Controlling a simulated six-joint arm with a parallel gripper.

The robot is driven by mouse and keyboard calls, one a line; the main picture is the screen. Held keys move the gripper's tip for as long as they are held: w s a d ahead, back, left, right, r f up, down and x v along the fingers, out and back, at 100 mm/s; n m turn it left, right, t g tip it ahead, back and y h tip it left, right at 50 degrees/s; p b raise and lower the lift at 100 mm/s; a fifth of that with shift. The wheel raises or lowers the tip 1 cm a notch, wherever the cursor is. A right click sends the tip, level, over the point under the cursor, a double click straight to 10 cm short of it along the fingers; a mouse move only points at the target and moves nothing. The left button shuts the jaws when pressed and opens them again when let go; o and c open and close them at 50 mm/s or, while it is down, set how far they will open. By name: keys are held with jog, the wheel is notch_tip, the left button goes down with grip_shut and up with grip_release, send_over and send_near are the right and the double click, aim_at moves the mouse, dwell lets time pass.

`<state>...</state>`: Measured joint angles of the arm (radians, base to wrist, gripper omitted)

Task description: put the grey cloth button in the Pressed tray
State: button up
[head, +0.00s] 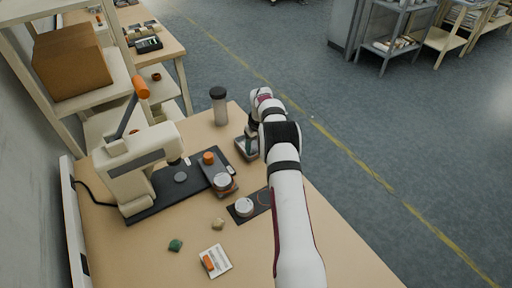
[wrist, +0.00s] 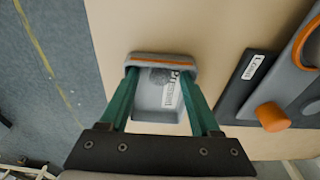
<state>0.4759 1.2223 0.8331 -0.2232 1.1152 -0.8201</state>
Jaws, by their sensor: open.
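The Pressed tray (wrist: 181,63) is a small grey tray with an orange rim and a printed label. It lies straight below my gripper (wrist: 159,75) in the wrist view. In the head view the tray (head: 246,150) sits near the table's far right edge, partly hidden by my arm. A dark grey, fuzzy round patch, apparently the grey cloth button (wrist: 160,76), shows inside the tray between my fingertips. My green fingers are open, one toward each side of the tray. I cannot tell whether they touch the button.
A press with an orange-tipped lever (head: 140,90) stands left on a dark base (head: 165,202). A dark-lidded jar (head: 220,108) stands behind the tray. A dark mat (head: 235,213), green scrap (head: 175,245), beige scrap (head: 218,224) and white card (head: 220,255) lie in front.

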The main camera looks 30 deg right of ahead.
notch_tip(320, 180, up, 12)
jog(key=s, duration=0.2)
jog(key=s+a+r+m+y, duration=0.1)
jog(key=s+a+r, duration=0.55)
jog(key=a, duration=0.25)
jog(key=s+a+r+m, duration=0.1)
jog(key=s+a+r, duration=0.55)
jog(key=a, duration=0.25)
jog(key=s+a+f+m+g, duration=0.1)
jog(key=s+a, duration=0.4)
jog(key=s, duration=0.7)
jog(key=s+a+f+m+g, duration=0.1)
jog(key=s+a, duration=0.5)
jog(key=s, duration=0.6)
notch_tip(320, 180, down, 2)
jog(key=shift+s+m+y, duration=0.4)
jog(key=shift+m, duration=0.4)
